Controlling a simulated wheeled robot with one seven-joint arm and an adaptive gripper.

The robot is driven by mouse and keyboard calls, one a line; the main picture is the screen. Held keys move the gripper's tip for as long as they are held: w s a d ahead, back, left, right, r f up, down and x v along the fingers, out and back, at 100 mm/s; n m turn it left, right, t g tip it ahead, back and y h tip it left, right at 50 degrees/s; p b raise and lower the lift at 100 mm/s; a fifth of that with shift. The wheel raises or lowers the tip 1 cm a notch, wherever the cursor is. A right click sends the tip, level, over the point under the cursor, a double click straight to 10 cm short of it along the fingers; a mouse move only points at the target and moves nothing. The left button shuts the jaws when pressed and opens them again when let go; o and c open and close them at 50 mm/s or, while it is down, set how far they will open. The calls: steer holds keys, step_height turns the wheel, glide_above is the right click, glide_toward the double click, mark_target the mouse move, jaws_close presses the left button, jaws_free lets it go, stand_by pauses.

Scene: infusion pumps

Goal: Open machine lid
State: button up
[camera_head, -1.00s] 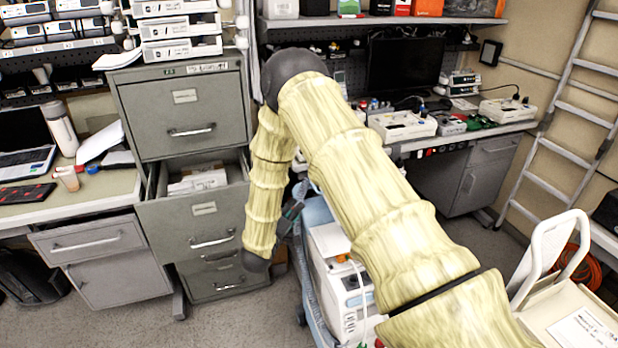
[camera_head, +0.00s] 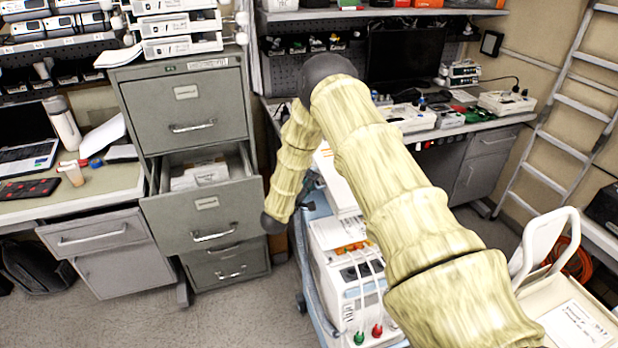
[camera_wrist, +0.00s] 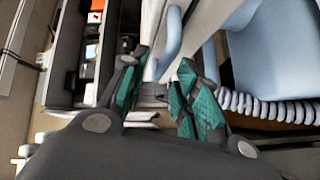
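The machine (camera_head: 350,300) is a white box on a light-blue cart, partly hidden behind my arm in the head view. Its front carries a green and a red connector with pale tubes. Several orange parts show along its top. A white panel, seemingly the lid (camera_head: 334,178), stands raised above the back of the machine. My gripper (camera_wrist: 163,60) shows in the wrist view with its teal-padded fingers apart. A white edge and a light-blue bar (camera_wrist: 172,35) lie by the gap between the fingertips; I cannot tell whether they touch.
A grey cabinet (camera_head: 185,115) with its middle drawer pulled out stands left of my arm. A workbench with devices (camera_head: 408,118) is behind, and a ladder (camera_head: 560,130) leans at right. A cream cart (camera_head: 570,320) is at lower right. Floor is clear at lower left.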

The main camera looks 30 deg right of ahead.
steer(key=shift+w+d, duration=0.15)
steer(key=shift+d, duration=0.05)
steer(key=shift+c, duration=0.5)
jaws_close()
steer(key=shift+w+a, duration=0.1)
